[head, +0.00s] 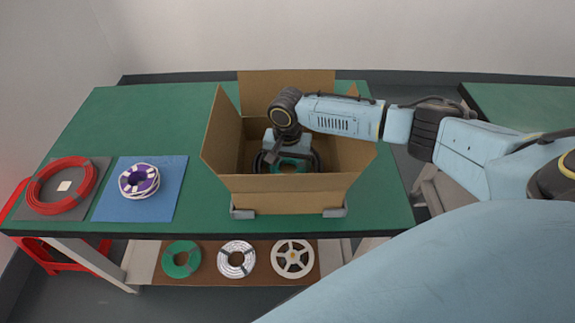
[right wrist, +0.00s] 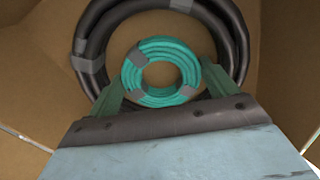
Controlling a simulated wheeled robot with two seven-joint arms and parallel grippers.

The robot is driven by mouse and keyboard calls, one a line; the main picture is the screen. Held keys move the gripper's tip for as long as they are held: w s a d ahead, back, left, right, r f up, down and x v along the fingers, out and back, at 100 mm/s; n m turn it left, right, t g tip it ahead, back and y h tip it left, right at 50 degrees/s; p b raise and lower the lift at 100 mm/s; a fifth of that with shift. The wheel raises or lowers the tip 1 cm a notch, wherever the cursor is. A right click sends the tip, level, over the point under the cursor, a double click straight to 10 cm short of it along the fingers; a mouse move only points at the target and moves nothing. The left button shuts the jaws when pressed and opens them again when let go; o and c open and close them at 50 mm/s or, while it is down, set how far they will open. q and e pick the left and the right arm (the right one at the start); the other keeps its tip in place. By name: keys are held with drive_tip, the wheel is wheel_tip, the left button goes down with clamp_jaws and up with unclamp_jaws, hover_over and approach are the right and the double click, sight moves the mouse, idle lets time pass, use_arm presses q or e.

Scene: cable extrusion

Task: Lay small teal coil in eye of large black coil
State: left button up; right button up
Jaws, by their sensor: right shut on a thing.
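The small teal coil (right wrist: 133,73) is between the fingers of my right gripper (right wrist: 160,92), which is shut on it. Grey tape bands wrap the coil. The large black coil (right wrist: 91,40) lies in the cardboard box beyond it, and in the right wrist view the teal coil appears within the black coil's eye, toward its near side. I cannot tell whether the teal coil touches the box floor. In the head view my right gripper (head: 287,160) reaches down into the box, and the teal coil (head: 290,168) shows only partly. My left gripper is not in view.
The open cardboard box (head: 281,190) has raised walls around my right gripper. On the green table (head: 120,115), a red coil (head: 85,190) and a purple-and-white coil (head: 150,190) lie on mats at left.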

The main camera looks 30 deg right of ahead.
drive_tip(key=shift+r, duration=0.1)
drive_tip(key=o, duration=0.6)
drive_tip(key=shift+f, duration=0.2)
drive_tip(key=shift+o, duration=1.1)
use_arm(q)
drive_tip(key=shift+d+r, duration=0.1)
use_arm(e)
drive_tip(key=shift+o, duration=0.2)
use_arm(q)
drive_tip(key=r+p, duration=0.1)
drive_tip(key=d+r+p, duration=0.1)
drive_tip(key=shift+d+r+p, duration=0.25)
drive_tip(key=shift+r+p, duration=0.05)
drive_tip(key=shift+p, duration=0.05)
use_arm(e)
wheel_tip(320, 180, up, 12)
drive_tip(key=shift+r, duration=0.2)
